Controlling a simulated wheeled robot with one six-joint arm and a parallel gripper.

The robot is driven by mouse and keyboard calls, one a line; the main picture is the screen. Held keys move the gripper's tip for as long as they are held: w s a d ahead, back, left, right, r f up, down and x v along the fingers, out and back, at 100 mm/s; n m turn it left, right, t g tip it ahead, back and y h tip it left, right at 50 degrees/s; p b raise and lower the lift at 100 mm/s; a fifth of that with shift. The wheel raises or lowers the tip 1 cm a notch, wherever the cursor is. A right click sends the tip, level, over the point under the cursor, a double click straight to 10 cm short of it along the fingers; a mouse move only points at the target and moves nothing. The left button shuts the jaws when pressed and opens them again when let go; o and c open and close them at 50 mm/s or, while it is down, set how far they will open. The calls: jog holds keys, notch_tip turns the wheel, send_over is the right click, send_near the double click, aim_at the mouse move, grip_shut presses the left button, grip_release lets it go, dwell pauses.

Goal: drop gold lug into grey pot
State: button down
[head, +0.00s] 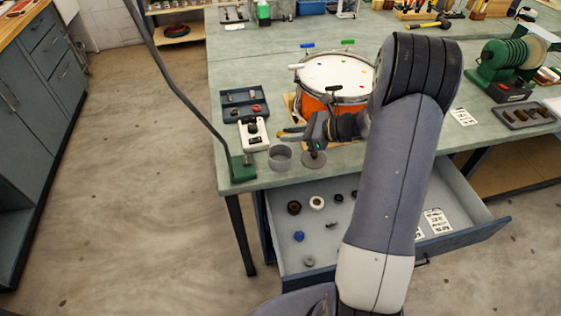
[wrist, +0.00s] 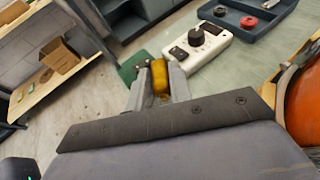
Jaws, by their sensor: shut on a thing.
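My gripper (head: 296,135) is shut on the gold lug (head: 286,133), above the bench top near its front edge. In the wrist view the lug (wrist: 160,78) shows between the two fingers of my gripper (wrist: 161,90). The grey pot (head: 280,159) stands on the bench near the front edge, open at the top. In the head view it is a little below and to the left of the gripper. The pot does not show in the wrist view.
A white control box (head: 253,134) stands just left of the pot, with a dark tray (head: 244,99) behind it. An orange drum (head: 317,104) is behind my gripper. A green lamp base (head: 242,168) is at the corner. An open drawer (head: 300,253) holds small parts below.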

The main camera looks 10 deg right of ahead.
jog(key=c, duration=1.2)
grip_release()
jog(key=b+v, duration=0.1)
jog(key=v, duration=1)
jog(key=shift+f, duration=0.1)
jog(key=shift+a, duration=0.1)
jog(key=p+x, duration=0.1)
jog(key=x, duration=1)
jog(key=shift+a, duration=0.15)
jog(key=r+p, duration=0.3)
jog(key=r, duration=0.1)
jog(key=shift+d+r, duration=0.1)
jog(key=shift+d, duration=0.15)
jog(key=shift+r+p, duration=0.7)
jog(key=shift+r, duration=0.15)
